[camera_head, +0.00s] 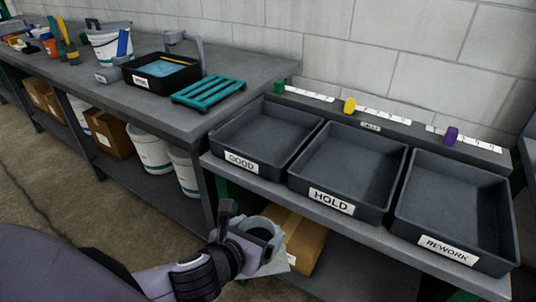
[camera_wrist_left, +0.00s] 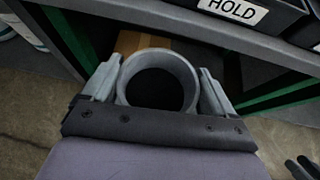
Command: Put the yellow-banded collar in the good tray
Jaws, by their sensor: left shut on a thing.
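My left gripper (camera_head: 250,246) is shut on a grey ring-shaped collar (camera_head: 277,262), low in front of the tray bench. In the left wrist view the collar (camera_wrist_left: 160,53) sits between the two fingers with its round opening facing the camera. No yellow band shows on the visible side of it, so I cannot tell its band colour. The good tray (camera_head: 240,161) is the left of three dark trays on the bench, above and beyond my gripper, and looks empty.
The hold tray (camera_head: 331,201) and rework tray (camera_head: 447,247) stand beside it, both empty. The bench front edge and a cardboard box (camera_head: 306,243) below lie close to the collar. A left bench holds a black basin (camera_head: 162,84) and a teal rack (camera_head: 208,91).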

